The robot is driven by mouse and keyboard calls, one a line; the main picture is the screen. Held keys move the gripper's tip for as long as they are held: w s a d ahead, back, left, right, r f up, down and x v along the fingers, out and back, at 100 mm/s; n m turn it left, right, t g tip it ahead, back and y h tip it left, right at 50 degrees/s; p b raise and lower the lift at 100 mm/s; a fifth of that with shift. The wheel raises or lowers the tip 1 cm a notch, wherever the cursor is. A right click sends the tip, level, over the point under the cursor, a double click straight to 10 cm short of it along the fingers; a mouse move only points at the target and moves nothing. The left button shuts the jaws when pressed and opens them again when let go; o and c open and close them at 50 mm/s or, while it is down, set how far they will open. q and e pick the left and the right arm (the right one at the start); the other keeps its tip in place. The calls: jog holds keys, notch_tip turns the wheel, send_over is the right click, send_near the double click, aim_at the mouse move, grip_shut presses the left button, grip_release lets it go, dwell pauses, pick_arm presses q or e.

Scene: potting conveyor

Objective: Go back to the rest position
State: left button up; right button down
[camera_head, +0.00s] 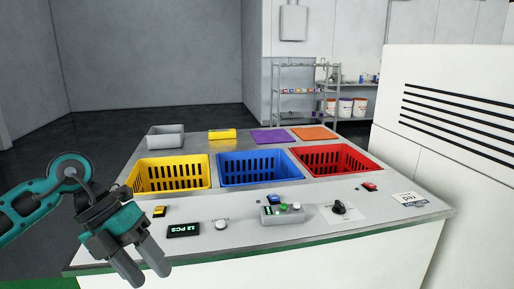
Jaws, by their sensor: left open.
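My left gripper (139,262) is at the lower left, with its teal and dark grey arm coming in from the left edge. Its two grey fingers point down and are apart, with nothing seen between them. It is in front of the left end of the grey table (240,237), overlapping its front left edge in the picture. My right gripper is not in view.
Yellow (170,188), blue (260,181) and red (330,172) baskets stand in a row on the table. Buttons, a display (183,230) and a dial (339,207) sit in front. A grey bin (165,142) is behind. A white cabinet (445,130) stands at the right.

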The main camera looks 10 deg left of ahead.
pick_arm(q)
jog(key=d+r+n+t+h+p, duration=0.1)
jog(key=d+r+n+t+h, duration=0.15)
jog(key=d+h, duration=0.5)
jog(key=d+r+n+t+h, duration=0.1)
jog(key=d+n+t+h, duration=0.25)
jog(key=d+h, duration=0.4)
jog(key=a+f+n+t+y+p, duration=0.1)
jog(key=a+f+n+t+y, duration=0.45)
jog(key=n, duration=0.55)
jog(key=a+f+n+t+y+p, duration=0.1)
jog(key=a+f+n+t+y, duration=0.1)
jog(key=f+n+t+y, duration=0.6)
jog(key=s+a+f+n+g+y, duration=0.1)
jog(key=s+f+n+g+y, duration=0.1)
jog(key=s+f+n+g, duration=0.2)
jog(key=s+a+f+n+g+y, duration=0.1)
jog(key=s+f+n+g+y, duration=0.2)
jog(key=s+f, duration=0.3)
notch_tip(320, 180, down, 5)
jog(key=shift+s+a+r+n+g, duration=0.2)
jog(key=shift+s+a+n+g, duration=0.05)
jog(key=shift+n+g, duration=0.3)
jog(key=shift+y, duration=0.25)
